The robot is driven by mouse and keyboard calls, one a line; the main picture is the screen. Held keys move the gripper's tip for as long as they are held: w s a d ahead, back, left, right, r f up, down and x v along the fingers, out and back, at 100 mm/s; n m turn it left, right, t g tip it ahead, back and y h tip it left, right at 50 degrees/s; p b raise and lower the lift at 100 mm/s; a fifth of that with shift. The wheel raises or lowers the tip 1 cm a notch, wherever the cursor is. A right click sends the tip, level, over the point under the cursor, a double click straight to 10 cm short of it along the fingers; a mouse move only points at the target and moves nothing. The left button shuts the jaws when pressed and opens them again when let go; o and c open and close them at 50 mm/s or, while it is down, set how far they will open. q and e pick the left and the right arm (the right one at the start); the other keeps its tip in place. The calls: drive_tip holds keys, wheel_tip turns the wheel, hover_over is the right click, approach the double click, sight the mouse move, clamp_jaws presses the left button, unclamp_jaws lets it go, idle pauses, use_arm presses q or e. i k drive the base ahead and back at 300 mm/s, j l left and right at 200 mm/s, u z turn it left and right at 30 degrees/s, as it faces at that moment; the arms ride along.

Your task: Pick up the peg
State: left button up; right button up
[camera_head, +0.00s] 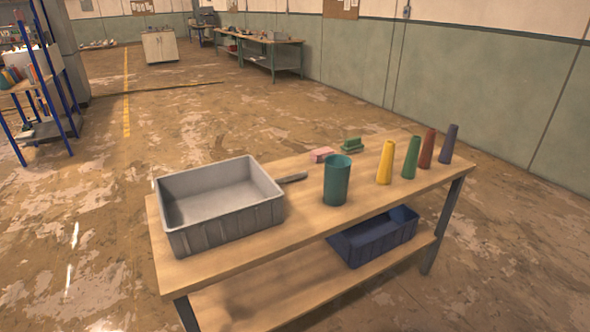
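Several tall, tapered, peg-like pieces stand upright in a row at the right end of the wooden table. They are a yellow one (386,163), a green one (411,158), a red one (426,149) and a dark grey one (448,144). They stand apart from each other, with bare table around them. I cannot tell which of them is the peg. Neither of my grippers shows in the head view.
The wooden table (308,215) also holds a grey bin (222,226), a teal cup (337,181), a dark flat tool (292,178), a pink block (321,155) and a green brush-like item (352,145). A blue crate (374,240) sits on the lower shelf. Open floor surrounds the table.

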sight(293, 177)
drive_tip(key=i+l, duration=0.2)
drive_tip(key=i, duration=0.3)
drive_tip(key=i+l+z, duration=0.1)
drive_tip(key=i, duration=0.45)
drive_tip(key=l, duration=0.1)
